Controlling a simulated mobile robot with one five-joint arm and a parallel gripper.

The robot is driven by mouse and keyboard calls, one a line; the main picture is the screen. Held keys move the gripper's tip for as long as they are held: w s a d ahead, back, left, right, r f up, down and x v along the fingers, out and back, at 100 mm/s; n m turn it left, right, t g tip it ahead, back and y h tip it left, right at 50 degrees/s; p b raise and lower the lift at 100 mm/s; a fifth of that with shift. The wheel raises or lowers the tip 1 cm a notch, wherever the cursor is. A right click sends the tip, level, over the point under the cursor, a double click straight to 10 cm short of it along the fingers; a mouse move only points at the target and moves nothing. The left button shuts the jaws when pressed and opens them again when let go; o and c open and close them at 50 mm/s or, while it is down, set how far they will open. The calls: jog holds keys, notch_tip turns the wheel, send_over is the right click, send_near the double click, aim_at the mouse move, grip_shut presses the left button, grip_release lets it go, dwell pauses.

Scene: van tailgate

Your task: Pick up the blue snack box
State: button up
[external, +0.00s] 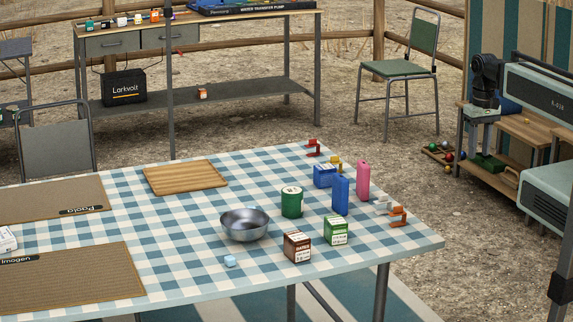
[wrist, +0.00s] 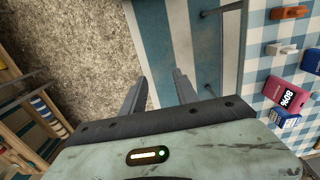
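The blue snack box (external: 324,175) stands on the checked table near its right edge in the external view, beside a taller blue container (external: 340,195) and a pink bottle (external: 363,180). In the wrist view, a blue box with white marks (wrist: 283,117), seemingly the same one, shows at the right, next to the pink item (wrist: 287,92). My gripper (wrist: 160,76) has its two fingers apart with nothing between them. It points past the table edge at the striped mat and gravel, well to the left of the box in the wrist view.
A green can (external: 292,202), metal bowl (external: 245,224), brown box (external: 297,247) and green box (external: 336,231) stand on the table. An orange clamp (external: 398,217) and a white item (external: 382,208) sit near the right edge. A chair (external: 399,70) stands behind on gravel.

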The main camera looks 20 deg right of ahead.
jog(key=o, duration=0.6)
jog(key=shift+o, duration=0.2)
